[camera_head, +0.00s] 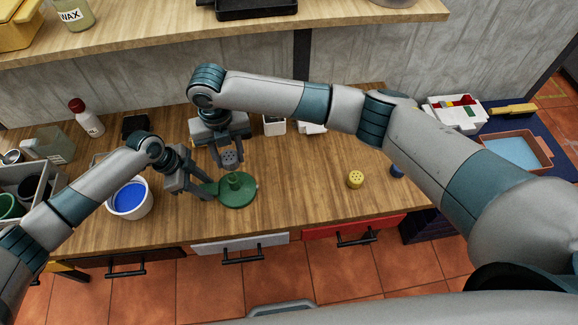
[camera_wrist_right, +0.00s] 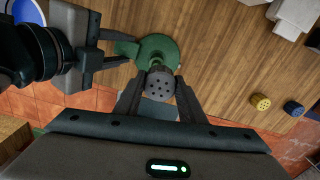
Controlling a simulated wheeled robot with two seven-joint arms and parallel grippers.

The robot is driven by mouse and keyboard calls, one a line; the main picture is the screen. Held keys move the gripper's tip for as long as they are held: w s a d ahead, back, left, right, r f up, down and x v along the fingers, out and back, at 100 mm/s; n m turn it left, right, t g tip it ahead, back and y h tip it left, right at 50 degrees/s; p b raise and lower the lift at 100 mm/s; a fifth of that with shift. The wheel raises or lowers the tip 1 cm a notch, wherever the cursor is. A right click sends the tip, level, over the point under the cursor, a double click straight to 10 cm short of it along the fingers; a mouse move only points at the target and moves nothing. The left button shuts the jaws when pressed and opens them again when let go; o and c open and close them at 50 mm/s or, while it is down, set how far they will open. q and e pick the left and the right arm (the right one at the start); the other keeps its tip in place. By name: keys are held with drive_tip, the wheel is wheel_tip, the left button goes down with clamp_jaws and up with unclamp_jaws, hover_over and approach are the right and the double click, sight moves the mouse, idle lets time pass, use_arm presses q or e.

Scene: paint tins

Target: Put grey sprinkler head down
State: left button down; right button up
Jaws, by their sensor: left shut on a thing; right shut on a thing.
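The grey sprinkler head (camera_head: 230,159) is a small perforated cap between the fingers of my right gripper (camera_head: 229,157), which is shut on it. In the right wrist view the head (camera_wrist_right: 161,85) shows several dark holes between the fingertips. A green can with a wide round base (camera_head: 238,194) stands on the bench just below it in the picture; in the right wrist view its green body (camera_wrist_right: 133,47) is partly behind the head. I cannot tell whether the two touch. My left gripper (camera_head: 208,188) is shut on the left side of the green can.
A yellow sprinkler head (camera_head: 355,179) and a blue one (camera_head: 397,171) sit on the bench at right. A white bucket of blue paint (camera_head: 130,198) stands left. A red-capped bottle (camera_head: 86,118) is behind. The bench (camera_head: 300,190) is clear between green can and yellow head.

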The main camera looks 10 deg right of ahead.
drive_tip(key=s+d+f, duration=0.1)
drive_tip(key=d+f, duration=0.1)
drive_tip(key=d, duration=0.6)
drive_tip(key=s+d+f, duration=0.2)
drive_tip(key=d+f, duration=0.1)
drive_tip(key=d, duration=0.6)
drive_tip(key=shift+d, duration=0.25)
drive_tip(key=shift+f, duration=0.25)
hover_over(296, 191)
drive_tip(key=shift+f, duration=3)
drive_tip(key=shift+f, duration=1.9)
drive_tip(key=shift+s+f, duration=0.1)
drive_tip(key=shift+f, duration=0.05)
drive_tip(key=o, duration=1.2)
drive_tip(key=shift+c, duration=0.2)
